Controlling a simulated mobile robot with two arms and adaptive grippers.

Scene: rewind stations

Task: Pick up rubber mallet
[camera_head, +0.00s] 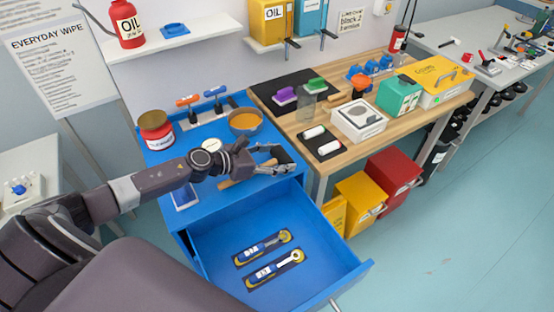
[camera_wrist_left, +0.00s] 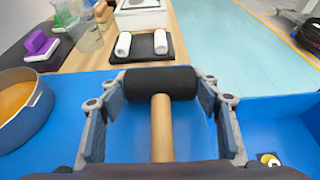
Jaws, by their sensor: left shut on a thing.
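The rubber mallet has a thick black head (camera_wrist_left: 160,84) and a round wooden handle (camera_wrist_left: 162,130), seen in the left wrist view. The handle also shows in the head view (camera_head: 234,182), over the blue cabinet top (camera_head: 180,155) near its front edge. My left gripper (camera_head: 276,160) is shut on the mallet, with one finger at each end of the head in the left wrist view. In the head view the fingers hide most of the head. I cannot tell whether the mallet touches the top. My right gripper is not in view.
The open drawer (camera_head: 330,285) below holds two tools in cutouts. A bowl of orange contents (camera_head: 245,121), a red-brown jar (camera_head: 156,130) and upright-handled tools stand behind. The wooden bench (camera_head: 330,170) adjoins on the right, with a black tray of white rolls (camera_head: 322,143).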

